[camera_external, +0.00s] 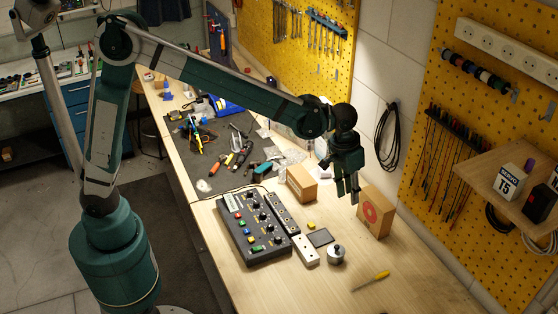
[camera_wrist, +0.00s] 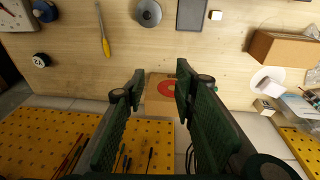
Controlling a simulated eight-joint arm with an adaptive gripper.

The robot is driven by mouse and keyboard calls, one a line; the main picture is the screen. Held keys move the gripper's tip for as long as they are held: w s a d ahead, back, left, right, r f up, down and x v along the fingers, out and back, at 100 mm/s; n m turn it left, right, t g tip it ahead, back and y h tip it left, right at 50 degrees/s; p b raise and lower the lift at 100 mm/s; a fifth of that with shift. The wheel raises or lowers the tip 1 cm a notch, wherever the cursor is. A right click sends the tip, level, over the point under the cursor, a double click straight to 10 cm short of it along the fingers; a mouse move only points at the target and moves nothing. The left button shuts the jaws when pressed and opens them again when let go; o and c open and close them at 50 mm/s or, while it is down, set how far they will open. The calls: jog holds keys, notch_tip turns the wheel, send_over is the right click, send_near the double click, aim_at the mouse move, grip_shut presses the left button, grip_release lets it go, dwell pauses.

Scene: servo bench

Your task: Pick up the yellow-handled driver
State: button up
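The yellow-handled driver (camera_external: 383,274) lies flat on the wooden bench near its front right part, with its thin shaft pointing left. In the wrist view the driver (camera_wrist: 106,45) lies at upper left, handle lower and shaft upward. My gripper (camera_external: 349,192) hangs above the bench near the box with the red ring, behind and left of the driver in the external view. In the wrist view my gripper (camera_wrist: 160,71) has its two fingers apart with nothing between them but the background, and the driver lies outside them to the left.
The cardboard box with a red ring (camera_external: 377,213) stands close to my gripper. Another cardboard box (camera_external: 301,184), a round metal piece (camera_external: 336,255), a dark pad (camera_external: 320,237), a white block (camera_external: 305,250) and a button console (camera_external: 252,233) are nearby. Bench around the driver is clear.

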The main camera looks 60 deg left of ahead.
jog(key=w+d+f+g+p, duration=0.1)
jog(key=w+d+f, duration=0.3)
jog(key=d+f, duration=0.45)
jog(key=p, duration=0.1)
send_over(382, 274)
jog(key=shift+g+y, duration=0.4)
notch_tip(382, 274, down, 7)
jog(key=shift+w+f, duration=0.1)
jog(key=shift+f, duration=1.25)
jog(key=shift+f, duration=0.15)
jog(key=shift+f, duration=2.45)
